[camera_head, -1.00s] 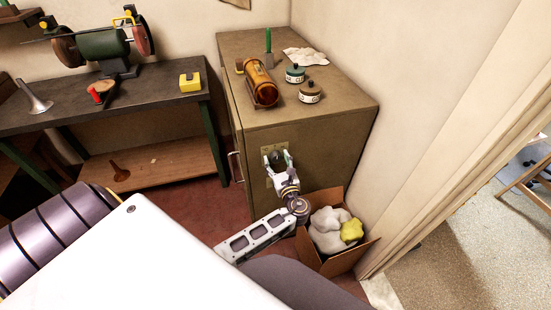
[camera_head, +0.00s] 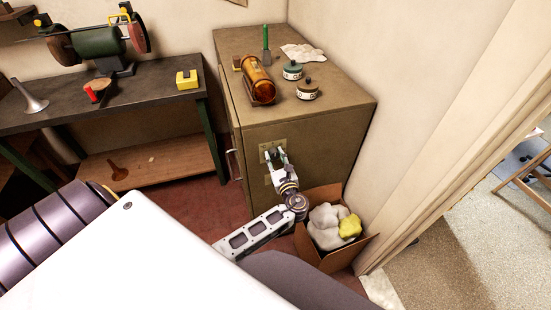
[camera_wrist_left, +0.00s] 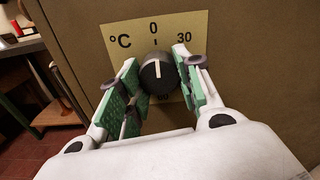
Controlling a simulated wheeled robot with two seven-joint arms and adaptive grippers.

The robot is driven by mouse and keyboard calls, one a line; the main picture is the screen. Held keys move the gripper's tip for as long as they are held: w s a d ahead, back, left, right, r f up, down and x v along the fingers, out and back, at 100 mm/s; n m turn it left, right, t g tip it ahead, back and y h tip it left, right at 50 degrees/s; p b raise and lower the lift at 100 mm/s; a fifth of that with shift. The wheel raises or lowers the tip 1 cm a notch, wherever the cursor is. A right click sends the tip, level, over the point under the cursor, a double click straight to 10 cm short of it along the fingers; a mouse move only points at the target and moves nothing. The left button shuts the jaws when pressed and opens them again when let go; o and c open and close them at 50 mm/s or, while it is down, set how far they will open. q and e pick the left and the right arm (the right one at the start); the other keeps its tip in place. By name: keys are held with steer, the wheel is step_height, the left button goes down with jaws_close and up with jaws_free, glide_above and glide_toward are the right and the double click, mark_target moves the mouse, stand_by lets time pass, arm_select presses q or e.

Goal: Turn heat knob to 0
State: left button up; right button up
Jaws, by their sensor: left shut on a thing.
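The heat knob (camera_wrist_left: 157,74) is dark and round with a pale pointer line. In the left wrist view the line points up, close to the 0 mark on the brass-coloured dial plate (camera_wrist_left: 118,33), which also shows °C and 30. My left gripper (camera_wrist_left: 158,84) has its green-padded fingers on either side of the knob and is shut on it. In the head view my left gripper (camera_head: 275,156) is at the plate on the front of the brown cabinet (camera_head: 325,145), covering most of the knob. My right gripper is not in view.
A cardboard box (camera_head: 331,262) with white cloths and a yellow one stands on the floor beside my left forearm. An amber cylinder (camera_head: 259,80) and two small jars (camera_head: 307,91) are on the cabinet top. A workbench (camera_head: 150,88) with a grinder is at left.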

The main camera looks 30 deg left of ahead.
arm_select(q)
steer(key=shift+f+n, duration=0.1)
steer(key=shift+n, duration=0.2)
steer(key=shift+o, duration=0.2)
steer(key=o, duration=1)
steer(key=shift+o, duration=0.2)
steer(key=shift+d, duration=0.1)
steer(key=v, duration=0.7)
steer(key=shift+s+d, duration=0.15)
